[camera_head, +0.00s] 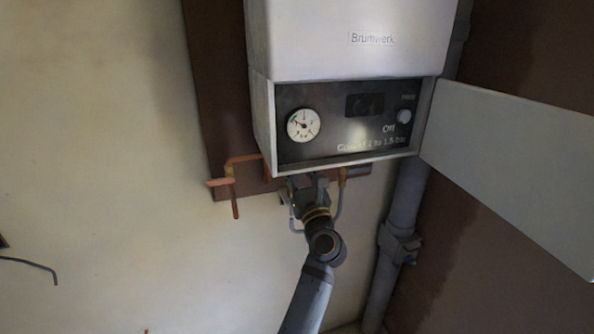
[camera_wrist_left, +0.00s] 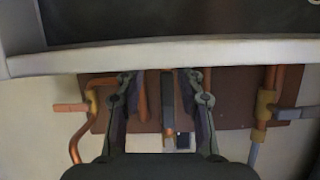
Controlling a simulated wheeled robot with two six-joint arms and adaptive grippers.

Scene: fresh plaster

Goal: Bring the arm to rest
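My left arm comes up from the bottom in the head view. Its gripper (camera_head: 305,186) is just under the boiler's lower edge. In the left wrist view the two fingers of my left gripper (camera_wrist_left: 160,80) are spread apart with nothing gripped. A grey upright part (camera_wrist_left: 168,98), perhaps a valve lever, and a copper pipe (camera_wrist_left: 141,98) show in the gap between them. The boiler (camera_head: 350,40) has a dark control panel with a round gauge (camera_head: 303,125), a small display, a knob (camera_head: 404,116) and the word "Off". My right gripper is not in view.
An open flap (camera_head: 510,165) sticks out to the right of the panel. Copper pipes (camera_head: 234,170) run below the boiler at left. A thick grey pipe (camera_head: 392,240) stands right of my arm. Bare plaster wall (camera_head: 100,150) is at left, with a dark wire (camera_head: 35,264).

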